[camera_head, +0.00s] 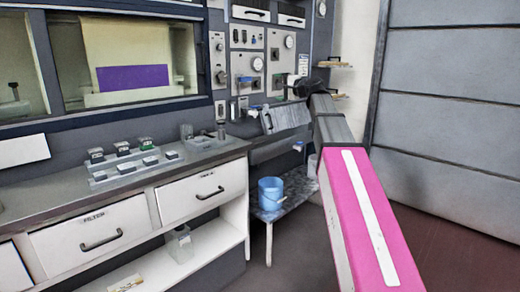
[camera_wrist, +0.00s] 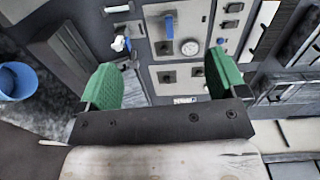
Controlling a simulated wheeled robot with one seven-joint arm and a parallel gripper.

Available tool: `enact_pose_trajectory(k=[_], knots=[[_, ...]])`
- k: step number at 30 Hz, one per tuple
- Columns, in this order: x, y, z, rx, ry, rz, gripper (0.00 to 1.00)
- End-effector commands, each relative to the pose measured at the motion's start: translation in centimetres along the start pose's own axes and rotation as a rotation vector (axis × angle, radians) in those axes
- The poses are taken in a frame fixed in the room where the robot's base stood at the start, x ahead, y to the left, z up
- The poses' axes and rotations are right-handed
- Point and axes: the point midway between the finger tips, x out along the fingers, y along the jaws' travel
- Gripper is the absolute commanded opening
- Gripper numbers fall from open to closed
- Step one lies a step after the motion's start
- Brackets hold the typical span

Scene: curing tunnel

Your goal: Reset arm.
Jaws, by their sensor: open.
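My gripper shows in the wrist view (camera_wrist: 163,85) with its two green fingers wide apart and nothing between them. Beyond the fingers is a grey control panel with a gauge and blue-handled valves. In the head view my pink and grey arm reaches up from the lower right toward the panel. The fingers themselves cannot be made out clearly in the head view.
A grey counter (camera_head: 50,202) with white drawers runs along the left and bears small dark-topped blocks (camera_head: 123,148). A blue bucket (camera_head: 270,193) stands on a low metal shelf (camera_head: 292,203). The control panel (camera_head: 245,65) is behind; a grey panelled door (camera_head: 450,120) is at right.

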Motion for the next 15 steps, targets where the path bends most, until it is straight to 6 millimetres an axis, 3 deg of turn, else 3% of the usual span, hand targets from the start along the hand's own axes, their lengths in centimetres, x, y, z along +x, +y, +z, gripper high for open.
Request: enact_pose_trajectory(k=[8, 15], knots=[[-0.1, 4.9, 0.5, -0.042, -0.001, 0.086, 0.91], [-0.7, 12.0, 1.4, -0.101, -0.012, 0.216, 0.91]])
